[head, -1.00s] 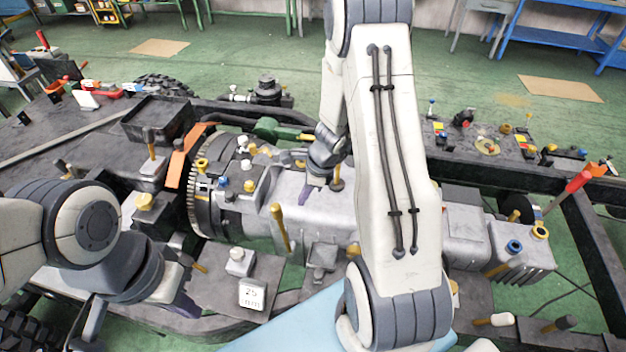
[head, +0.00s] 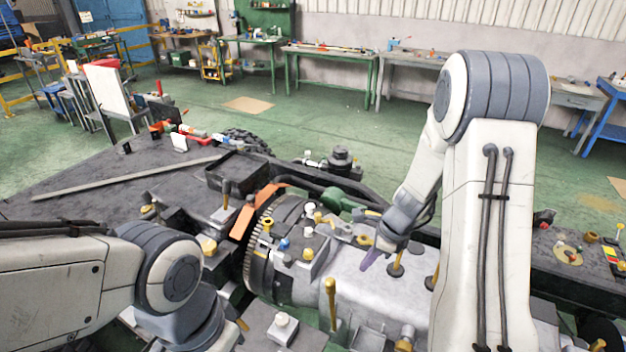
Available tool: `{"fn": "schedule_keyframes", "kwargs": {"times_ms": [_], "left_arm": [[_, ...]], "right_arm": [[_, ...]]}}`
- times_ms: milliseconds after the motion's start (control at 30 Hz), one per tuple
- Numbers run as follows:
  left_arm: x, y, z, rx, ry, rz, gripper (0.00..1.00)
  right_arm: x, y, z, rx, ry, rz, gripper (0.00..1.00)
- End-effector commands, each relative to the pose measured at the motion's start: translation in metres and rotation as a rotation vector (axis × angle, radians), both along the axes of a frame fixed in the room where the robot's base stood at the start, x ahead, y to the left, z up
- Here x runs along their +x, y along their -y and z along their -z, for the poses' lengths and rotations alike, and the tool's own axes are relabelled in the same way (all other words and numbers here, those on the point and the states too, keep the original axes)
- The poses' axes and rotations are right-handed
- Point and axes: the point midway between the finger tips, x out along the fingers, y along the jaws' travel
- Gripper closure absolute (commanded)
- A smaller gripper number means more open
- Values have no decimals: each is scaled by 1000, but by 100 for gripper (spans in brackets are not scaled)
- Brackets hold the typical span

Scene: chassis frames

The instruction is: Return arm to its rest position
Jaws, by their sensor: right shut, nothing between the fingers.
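My right arm comes down from the right of the head view. Its gripper (head: 372,258), with purple fingertips, is shut and empty. In the picture it overlaps the grey gearbox housing (head: 345,287), near its black-based knobs; I cannot tell the gap or whether they touch. My left arm (head: 165,275) enters from the left and bends downward at the bottom edge. Its gripper is below the picture.
The black chassis frame (head: 85,172) carries an open black tray (head: 236,172), an orange bracket (head: 250,212) and a toothed ring (head: 258,255). Upright yellow-handled pegs stand around the gearbox, one (head: 330,300) in front. Green floor (head: 310,130) lies open behind, before the workbenches (head: 330,60).

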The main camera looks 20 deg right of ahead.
Motion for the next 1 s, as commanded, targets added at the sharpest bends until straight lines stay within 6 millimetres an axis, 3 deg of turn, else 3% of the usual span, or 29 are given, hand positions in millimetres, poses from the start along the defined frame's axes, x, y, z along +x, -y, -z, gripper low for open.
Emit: {"fn": "schedule_keyframes", "kwargs": {"times_ms": [133, 267, 400, 500, 600, 733, 833, 1000], "left_arm": [[0, 0, 5, 0, 0, 0, 100], [0, 0, 20, 0, 0, -1, 100], [0, 0, 40, 0, 0, -2, 100], [0, 0, 52, 0, 0, -3, 100], [0, 0, 63, 0, 0, -3, 100], [0, 0, 73, 0, 0, -4, 100], [0, 0, 76, 0, 0, -4, 100], [0, 0, 77, 0, 0, -4, 100]], "right_arm": [[0, -21, -6, -13, 20, -120, 100], [-14, -83, -24, -54, 87, -522, 100], [-63, -161, -47, -117, 189, -1159, 100], [-110, -197, -57, -162, 261, -1616, 100], [-154, -216, -63, -204, 326, -2025, 100], [-196, -221, -66, -251, 388, -2427, 100], [-213, -219, -66, -275, 414, -2614, 100], [-222, -217, -68, -288, 426, -2719, 100]]}}
